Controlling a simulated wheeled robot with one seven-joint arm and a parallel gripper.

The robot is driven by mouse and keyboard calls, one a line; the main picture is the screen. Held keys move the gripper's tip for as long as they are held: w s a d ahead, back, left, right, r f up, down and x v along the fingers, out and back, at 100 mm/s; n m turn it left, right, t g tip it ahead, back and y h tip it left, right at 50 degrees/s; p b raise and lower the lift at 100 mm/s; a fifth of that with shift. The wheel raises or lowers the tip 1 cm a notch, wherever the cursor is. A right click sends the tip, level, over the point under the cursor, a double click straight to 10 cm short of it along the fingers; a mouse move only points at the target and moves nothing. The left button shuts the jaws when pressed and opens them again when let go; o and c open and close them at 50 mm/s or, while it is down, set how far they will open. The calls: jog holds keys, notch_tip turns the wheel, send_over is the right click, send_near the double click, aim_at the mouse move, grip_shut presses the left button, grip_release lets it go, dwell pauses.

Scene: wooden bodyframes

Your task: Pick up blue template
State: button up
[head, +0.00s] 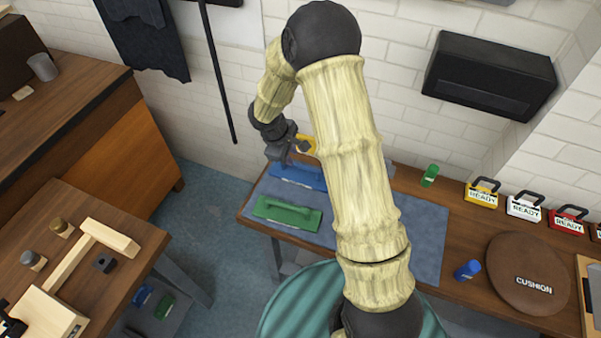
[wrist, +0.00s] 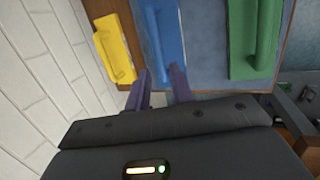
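The blue template (head: 298,177) is a flat blue board with a raised handle. It lies on the left end of the blue-grey mat (head: 415,225), partly hidden by my arm. In the wrist view the blue template (wrist: 165,35) is straight ahead, its near end by my fingertips. My gripper (wrist: 160,76) is open, with a gap between its two dark purple fingers and nothing held between them. In the head view my gripper (head: 286,153) is near the template's back left end. I cannot tell whether the fingers touch the template.
A green template (head: 287,214) lies in front of the blue one, and a yellow template (wrist: 113,52) is on its other side, near the brick wall. Green and blue bottles, READY tags and a round brown cushion (head: 525,275) are to the right. Another wooden table stands left.

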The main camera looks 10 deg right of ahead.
aim_at(300, 165)
jog(key=x, duration=0.4)
jog(key=shift+d+f+p, duration=0.3)
jog(key=shift+f+p, duration=0.1)
jog(key=x, duration=0.4)
jog(key=shift+d+p, duration=0.25)
jog(key=shift+p, duration=0.15)
jog(key=shift+c, duration=0.4)
grip_shut()
